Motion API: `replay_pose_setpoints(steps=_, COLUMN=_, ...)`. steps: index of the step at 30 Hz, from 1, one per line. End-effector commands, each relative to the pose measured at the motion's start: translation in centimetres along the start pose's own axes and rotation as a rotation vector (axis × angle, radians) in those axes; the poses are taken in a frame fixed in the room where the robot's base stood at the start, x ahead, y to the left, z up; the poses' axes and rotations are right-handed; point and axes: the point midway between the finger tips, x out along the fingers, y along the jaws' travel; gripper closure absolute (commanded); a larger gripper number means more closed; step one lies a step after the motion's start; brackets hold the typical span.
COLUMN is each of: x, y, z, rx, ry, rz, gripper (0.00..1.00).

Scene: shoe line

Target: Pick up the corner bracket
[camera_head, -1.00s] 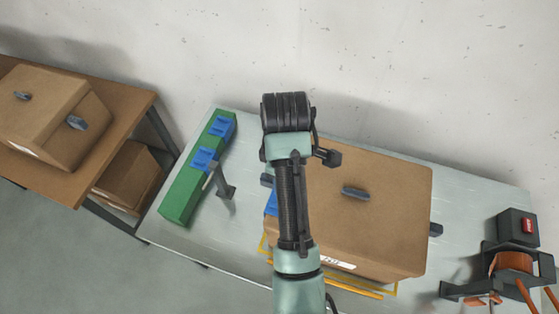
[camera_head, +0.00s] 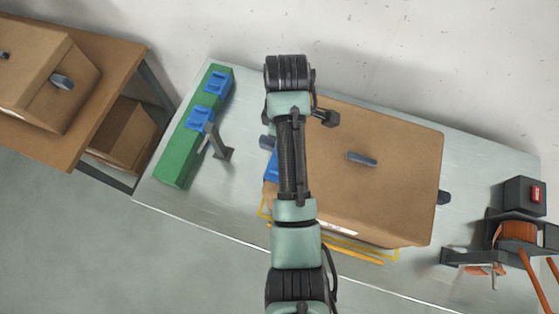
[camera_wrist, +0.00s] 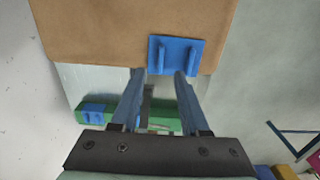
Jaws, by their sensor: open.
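A blue corner bracket (camera_wrist: 184,49), a flat plate with two raised ribs, sits at the edge of the large brown box in the wrist view. In the head view, part of the blue bracket (camera_head: 270,168) shows at the box's left side, and my arm covers the rest. My gripper (camera_wrist: 157,74) is open and empty in the wrist view. Its fingertips are at the bracket's lower edge in the picture, and I cannot tell whether they touch it. In the head view, the gripper is hidden by my arm.
The brown box (camera_head: 385,150) fills the middle of the grey table (camera_head: 215,222). A green block (camera_head: 172,167) with two blue pieces lies left, beside a grey stand (camera_head: 219,150). A black device with an orange spool (camera_head: 517,234) stands right. A second bench (camera_head: 110,85) holds another box.

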Motion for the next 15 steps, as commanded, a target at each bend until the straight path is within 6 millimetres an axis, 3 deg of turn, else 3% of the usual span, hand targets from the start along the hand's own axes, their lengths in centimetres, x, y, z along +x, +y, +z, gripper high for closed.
replay_pose_setpoints(steps=9, x=3.9, y=-0.3, z=0.5, rx=0.0, ry=-0.002, rz=-0.002, gripper=0.55)
replay_pose_setpoints(steps=15, x=5.2, y=-0.3, z=0.5, rx=0.0, ry=-0.001, rz=0.001, gripper=0.55)
